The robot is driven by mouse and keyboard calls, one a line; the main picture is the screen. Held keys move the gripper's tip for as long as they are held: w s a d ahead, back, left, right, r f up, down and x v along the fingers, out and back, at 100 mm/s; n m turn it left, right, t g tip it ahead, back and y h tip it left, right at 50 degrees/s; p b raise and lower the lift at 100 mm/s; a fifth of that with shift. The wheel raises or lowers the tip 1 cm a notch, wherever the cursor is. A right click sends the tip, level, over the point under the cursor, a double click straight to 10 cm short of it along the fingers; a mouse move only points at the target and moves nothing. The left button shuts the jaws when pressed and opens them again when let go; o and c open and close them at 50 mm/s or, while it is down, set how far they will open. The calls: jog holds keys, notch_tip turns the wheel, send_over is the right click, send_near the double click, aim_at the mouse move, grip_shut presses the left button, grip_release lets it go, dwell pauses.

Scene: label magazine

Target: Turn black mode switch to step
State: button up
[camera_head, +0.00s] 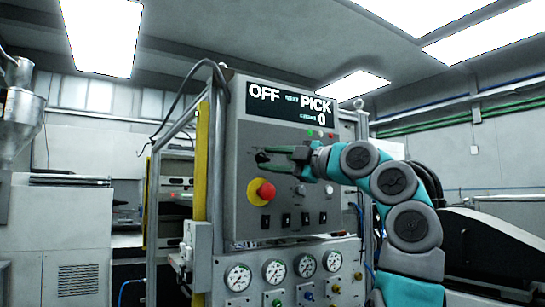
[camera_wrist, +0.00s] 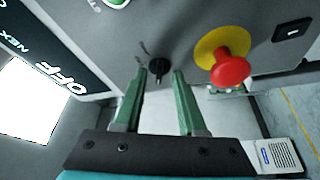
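The black mode switch (camera_wrist: 158,66) is a small dark knob on the grey control panel. In the wrist view it sits between my two green fingertips, with a gap on each side. In the head view the switch (camera_head: 262,157) is at the panel's left, partly hidden by my fingers. My gripper (camera_wrist: 160,75) is open, its fingertips close to the panel face around the switch; it comes in from the right in the head view (camera_head: 276,157). Whether the tips touch the panel I cannot tell. The display (camera_head: 290,106) reads OFF, PICK and 0.
A red emergency button (camera_head: 266,191) on a yellow ring (camera_wrist: 208,48) stands just below the switch. Several small black switches (camera_head: 286,219) line the panel's lower part. Gauges (camera_head: 238,277) sit below. A yellow post (camera_head: 201,160) stands left of the panel.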

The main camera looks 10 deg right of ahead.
grip_shut()
dwell(0.3)
dwell(0.3)
